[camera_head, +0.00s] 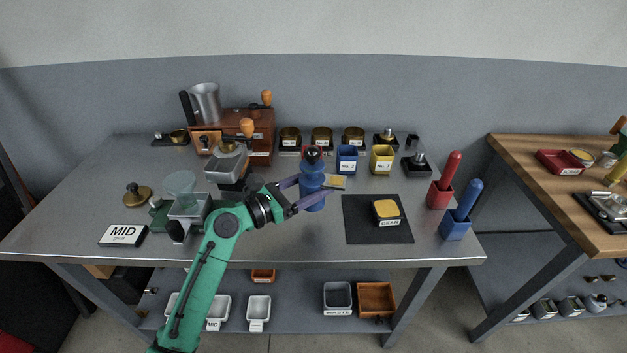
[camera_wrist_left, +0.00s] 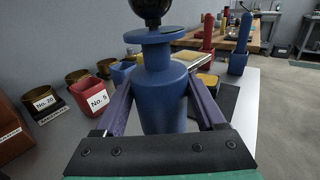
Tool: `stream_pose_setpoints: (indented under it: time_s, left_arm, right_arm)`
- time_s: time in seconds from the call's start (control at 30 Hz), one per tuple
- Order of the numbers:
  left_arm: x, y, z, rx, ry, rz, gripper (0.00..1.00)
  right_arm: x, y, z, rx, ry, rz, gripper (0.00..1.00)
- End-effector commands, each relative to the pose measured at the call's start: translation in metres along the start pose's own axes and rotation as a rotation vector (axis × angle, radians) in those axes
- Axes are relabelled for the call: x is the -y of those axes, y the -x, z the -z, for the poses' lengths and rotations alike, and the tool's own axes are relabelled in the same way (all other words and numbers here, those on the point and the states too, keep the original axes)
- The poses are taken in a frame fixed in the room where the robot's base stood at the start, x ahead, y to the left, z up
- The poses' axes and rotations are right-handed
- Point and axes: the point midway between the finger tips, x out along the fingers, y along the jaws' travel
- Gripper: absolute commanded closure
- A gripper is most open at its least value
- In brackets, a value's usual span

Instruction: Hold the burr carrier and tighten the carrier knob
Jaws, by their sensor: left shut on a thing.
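A blue, bottle-shaped body with a wide top flange (camera_head: 312,175), which looks like the burr carrier, stands upright near the middle of the steel table. A black ball, seemingly the carrier knob (camera_head: 313,154), sits on top of it. In the left wrist view the blue carrier (camera_wrist_left: 165,95) fills the middle, and the knob (camera_wrist_left: 152,10) is cut off by the top edge. My left gripper (camera_head: 311,188) is shut on the carrier's body, one purple finger on each side, below the flange. Whether the knob is tight cannot be seen. My right gripper is in neither view.
Blue and yellow bins (camera_head: 382,158) and several brass cups stand behind the carrier. A dark mat (camera_head: 360,225) with a yellow-topped block lies to the right. Red and blue upright handles (camera_head: 461,207) stand at the right edge. A grinder and a wooden-drawer machine (camera_head: 262,130) stand left.

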Motion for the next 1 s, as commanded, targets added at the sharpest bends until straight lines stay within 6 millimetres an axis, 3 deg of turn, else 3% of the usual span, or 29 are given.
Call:
stream_pose_setpoints:
  time_s: [0.7,1.0]
  left_arm:
    - [0.0,0.0,0.05,0.004,-0.001,-0.001,1.0]
    - [0.0,0.0,0.052,0.004,-0.001,-0.001,1.0]
  right_arm:
    - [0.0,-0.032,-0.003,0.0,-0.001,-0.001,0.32]
    - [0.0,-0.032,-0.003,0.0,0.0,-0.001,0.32]
